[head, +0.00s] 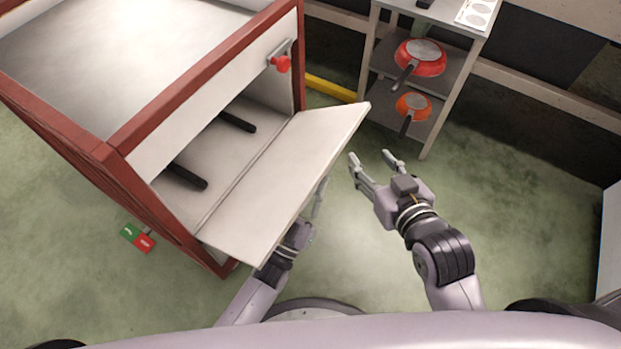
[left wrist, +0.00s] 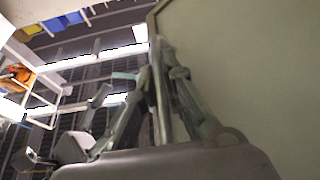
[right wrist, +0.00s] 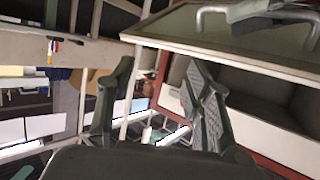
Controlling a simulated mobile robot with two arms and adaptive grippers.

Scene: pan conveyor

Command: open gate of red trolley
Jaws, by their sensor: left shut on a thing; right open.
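The red trolley (head: 115,150), with a red frame and white panels, stands at the left in the head view. Its white gate (head: 285,185) is tilted outward and down from the front opening. Two black handles (head: 187,177) show inside. A red knob (head: 281,64) sits on a latch above the opening. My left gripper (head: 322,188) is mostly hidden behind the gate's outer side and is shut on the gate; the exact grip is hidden. The gate's outer face (left wrist: 245,70) fills the right of the left wrist view. My right gripper (head: 372,157) is open and empty, right of the gate.
A grey shelf rack (head: 440,110) with a red pan (head: 420,58) and an orange pan (head: 413,106) stands at the back right. A green and red button box (head: 137,237) is left of the trolley. Green floor is clear at right.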

